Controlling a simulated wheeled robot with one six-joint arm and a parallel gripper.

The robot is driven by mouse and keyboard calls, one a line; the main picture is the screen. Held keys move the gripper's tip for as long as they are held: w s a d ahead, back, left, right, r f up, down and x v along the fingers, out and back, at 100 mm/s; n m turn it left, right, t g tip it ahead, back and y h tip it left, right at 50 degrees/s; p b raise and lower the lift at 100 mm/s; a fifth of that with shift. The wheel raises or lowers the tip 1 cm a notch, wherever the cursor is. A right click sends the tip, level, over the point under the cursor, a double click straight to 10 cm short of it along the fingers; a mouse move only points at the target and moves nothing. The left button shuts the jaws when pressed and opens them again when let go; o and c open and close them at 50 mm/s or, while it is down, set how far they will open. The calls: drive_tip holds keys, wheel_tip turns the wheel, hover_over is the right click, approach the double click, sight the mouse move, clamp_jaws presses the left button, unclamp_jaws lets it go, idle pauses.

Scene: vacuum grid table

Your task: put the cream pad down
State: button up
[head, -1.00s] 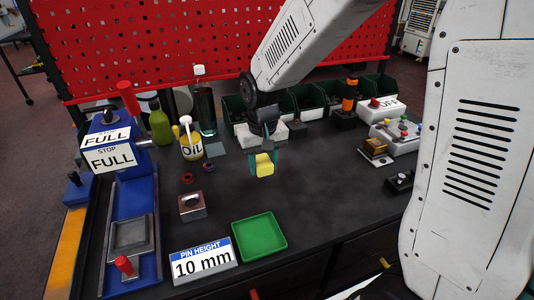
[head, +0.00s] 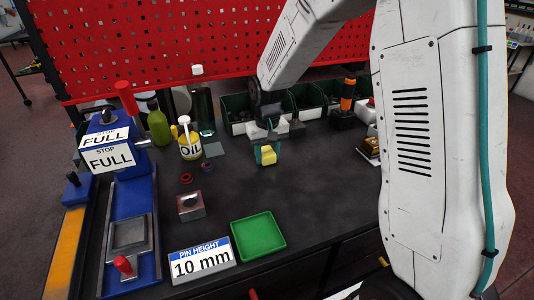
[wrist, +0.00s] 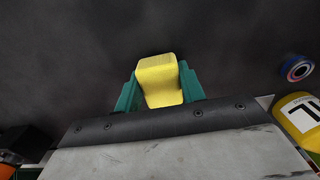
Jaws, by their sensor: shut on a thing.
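My gripper (head: 266,152) is over the dark table, right of the yellow oil can. Its teal fingers are shut on a yellow pad (head: 268,158), the only pad-like thing I see; it looks more yellow than cream. In the wrist view the pad (wrist: 159,80) sits between the two teal fingers and sticks out past their tips. It seems to be held above the table top, but its exact height is hard to tell. The table surface (head: 310,185) beneath and around it is bare.
An oil can (head: 189,139), dark rings (head: 186,178) and a metal block (head: 191,206) stand to the left. A green tray (head: 258,236) and a pin height sign (head: 201,262) are in front. Dark green bins (head: 236,113) line the back. My arm hides the right side.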

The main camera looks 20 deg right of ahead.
sight(267, 152)
drive_tip(key=shift+s+f, duration=0.1)
drive_tip(key=shift+f, duration=0.25)
drive_tip(key=shift+s+f, duration=0.1)
drive_tip(key=shift+f, duration=0.15)
drive_tip(key=o, duration=1)
drive_tip(key=shift+s, duration=0.1)
drive_tip(key=shift+c, duration=0.2)
drive_tip(key=shift+r, duration=0.4)
drive_tip(key=shift+o, duration=0.3)
wheel_tip(267, 152, up, 13)
drive_tip(key=shift+w+f, duration=0.2)
drive_tip(key=shift+w, duration=0.1)
drive_tip(key=s+d+r, duration=0.1)
drive_tip(key=s+r, duration=0.3)
drive_tip(key=s, duration=0.3)
drive_tip(key=s+d+r, duration=0.1)
drive_tip(key=s+r, duration=0.2)
drive_tip(key=s, duration=0.4)
drive_tip(key=s+d+t, duration=0.1)
drive_tip(key=s, duration=1.6)
drive_tip(key=shift+s+f, duration=0.25)
drive_tip(key=shift+s, duration=0.15)
